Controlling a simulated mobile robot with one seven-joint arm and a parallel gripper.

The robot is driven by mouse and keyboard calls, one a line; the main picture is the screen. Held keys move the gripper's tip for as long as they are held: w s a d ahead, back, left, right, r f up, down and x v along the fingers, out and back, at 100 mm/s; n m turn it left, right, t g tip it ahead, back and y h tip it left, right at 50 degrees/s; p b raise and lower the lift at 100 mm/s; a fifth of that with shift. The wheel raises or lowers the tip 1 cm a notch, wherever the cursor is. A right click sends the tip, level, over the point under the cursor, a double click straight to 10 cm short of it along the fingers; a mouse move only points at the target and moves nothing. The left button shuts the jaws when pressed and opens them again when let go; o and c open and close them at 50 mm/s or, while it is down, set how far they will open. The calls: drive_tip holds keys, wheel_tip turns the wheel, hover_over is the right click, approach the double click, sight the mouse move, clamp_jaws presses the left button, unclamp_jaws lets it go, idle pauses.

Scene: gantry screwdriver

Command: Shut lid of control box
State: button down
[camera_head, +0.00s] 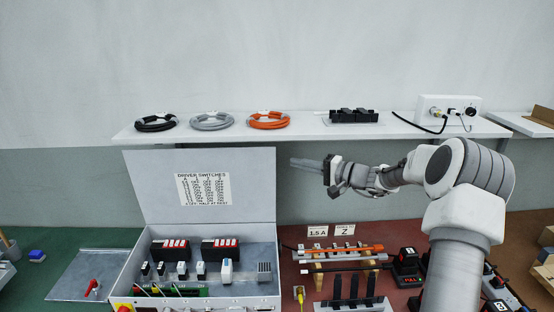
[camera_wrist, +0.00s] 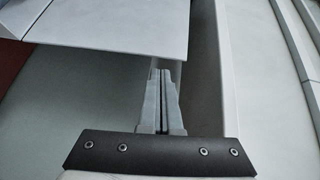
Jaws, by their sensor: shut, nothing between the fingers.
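The control box (camera_head: 258,301) stands on the bench at the lower left of the head view. Its grey lid (camera_head: 240,178) is open and stands up at the back, with a "DRIVER SWITCHES" label on its inner face. Switches and black modules show inside the box. My gripper (camera_head: 292,162) is shut and empty, pointing left, close to the lid's right edge near its top. In the wrist view the shut fingers (camera_wrist: 163,68) lie beside the edge of a light grey panel (camera_wrist: 110,25), which looks like the lid. I cannot tell whether they touch it.
A white shelf (camera_head: 315,131) runs behind, holding coiled cables (camera_head: 211,121), a black connector block (camera_head: 353,116) and a white socket box (camera_head: 448,104). Right of the box, a red mat carries a rack with an orange tool (camera_head: 345,249). A metal plate (camera_head: 90,273) lies at left.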

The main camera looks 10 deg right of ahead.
drive_tip(key=w+a+m+t+p, duration=0.1)
drive_tip(key=w+a+p, duration=0.1)
drive_tip(key=w+a, duration=0.2)
drive_tip(key=shift+w+t, duration=0.3)
drive_tip(key=shift+w, duration=0.2)
idle(0.6)
drive_tip(key=shift+a, duration=0.1)
